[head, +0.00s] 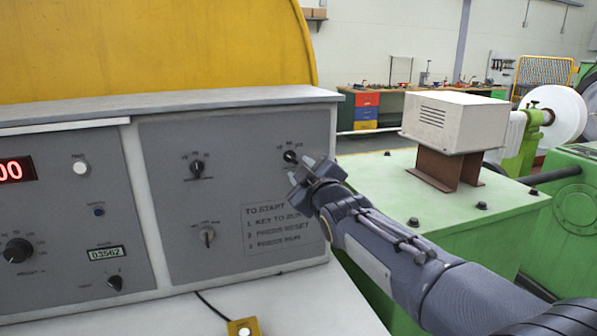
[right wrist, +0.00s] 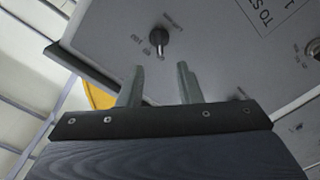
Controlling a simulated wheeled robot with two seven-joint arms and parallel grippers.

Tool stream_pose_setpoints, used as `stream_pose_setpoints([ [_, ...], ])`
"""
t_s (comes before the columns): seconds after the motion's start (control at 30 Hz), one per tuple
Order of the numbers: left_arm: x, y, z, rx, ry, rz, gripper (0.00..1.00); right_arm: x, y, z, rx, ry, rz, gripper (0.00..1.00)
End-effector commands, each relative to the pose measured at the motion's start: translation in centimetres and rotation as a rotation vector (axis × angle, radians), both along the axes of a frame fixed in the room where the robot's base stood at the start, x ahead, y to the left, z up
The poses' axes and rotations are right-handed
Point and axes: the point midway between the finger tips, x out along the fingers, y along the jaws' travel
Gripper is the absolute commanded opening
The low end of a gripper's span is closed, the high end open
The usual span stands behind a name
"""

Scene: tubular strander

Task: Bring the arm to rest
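My right gripper (head: 304,172) reaches in from the right to the upper right corner of the grey control panel (head: 230,150). It is just in front of and below a black rotary knob (head: 290,156). In the right wrist view the two fingers of the right gripper (right wrist: 160,78) stand apart with nothing between them. The same knob (right wrist: 160,40) shows just beyond the fingertips, with a gap between. My left gripper is not in view.
The panel also carries another black knob (head: 197,167), a key switch (head: 207,236) and a printed start label (head: 275,226). A yellow box (head: 243,327) sits below on the pale ledge. A green machine (head: 430,200) with a white vented box (head: 455,120) stands right.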

Motion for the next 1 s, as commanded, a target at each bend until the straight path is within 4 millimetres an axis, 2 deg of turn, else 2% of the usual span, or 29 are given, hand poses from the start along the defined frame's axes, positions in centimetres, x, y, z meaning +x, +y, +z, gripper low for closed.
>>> stream_pose_setpoints([
  [0.23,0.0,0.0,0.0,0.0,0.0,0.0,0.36,0.0,0.0,0.0,0.001,0.002,0.0,0.32],
  [0.33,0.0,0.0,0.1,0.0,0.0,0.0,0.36,0.0,-1.2,-0.6,0.024,0.034,-0.014,0.32],
  [0.37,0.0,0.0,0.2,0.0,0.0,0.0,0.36,0.0,-2.0,-0.9,0.04,0.055,-0.021,0.32],
  [0.43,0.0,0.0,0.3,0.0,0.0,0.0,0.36,-0.3,-4.7,-2.3,0.101,0.133,-0.051,0.32],
  [0.53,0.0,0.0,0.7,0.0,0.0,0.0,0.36,-2.2,-10.2,-5.5,0.245,0.312,-0.109,0.32],
  [0.6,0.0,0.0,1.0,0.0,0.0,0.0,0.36,-5.0,-14.1,-8.1,0.372,0.461,-0.151,0.32],
  [0.67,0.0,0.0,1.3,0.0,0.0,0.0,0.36,-8.3,-16.6,-10.2,0.48,0.588,-0.182,0.32],
  [0.73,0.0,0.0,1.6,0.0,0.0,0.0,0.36,-12.8,-18.7,-12.1,0.594,0.724,-0.212,0.32],
  [0.83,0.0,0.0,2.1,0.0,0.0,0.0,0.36,-19.8,-20.2,-14.4,0.727,0.892,-0.257,0.32],
  [0.9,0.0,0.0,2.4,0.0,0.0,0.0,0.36,-24.7,-20.5,-15.9,0.795,0.993,-0.295,0.32],
  [1.0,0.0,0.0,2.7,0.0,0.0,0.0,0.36,-31.0,-20.2,-18.0,0.86,1.113,-0.363,0.32],
])
